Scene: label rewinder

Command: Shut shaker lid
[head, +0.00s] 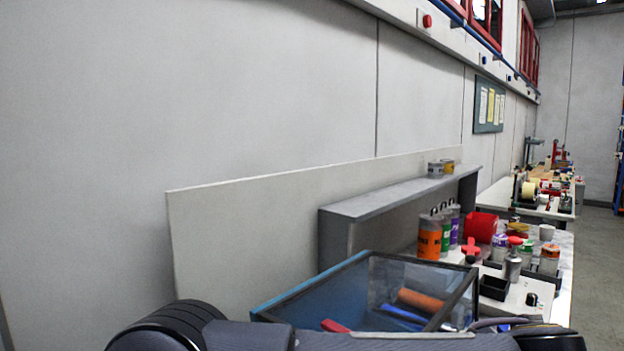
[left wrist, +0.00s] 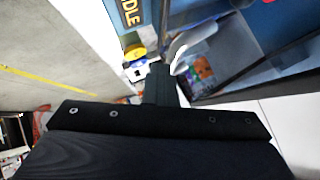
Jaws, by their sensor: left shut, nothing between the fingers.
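The shaker (head: 300,290) is a blue box with a dark-framed, see-through lid (head: 420,280), at the bottom middle of the head view. Through the clear panel I see an orange cylinder and blue and red parts. I cannot tell how far the lid stands open. In the left wrist view my left gripper (left wrist: 160,75) is shut and empty. Its fingers point at a blue surface (left wrist: 190,15) beside a dark frame and a white curved piece (left wrist: 190,42). My left arm crosses the bottom of the head view; its fingers cannot be made out there. My right gripper is not in view.
A grey shelf (head: 400,195) and a pale panel (head: 240,225) stand along the wall. Floor is clear at far right.

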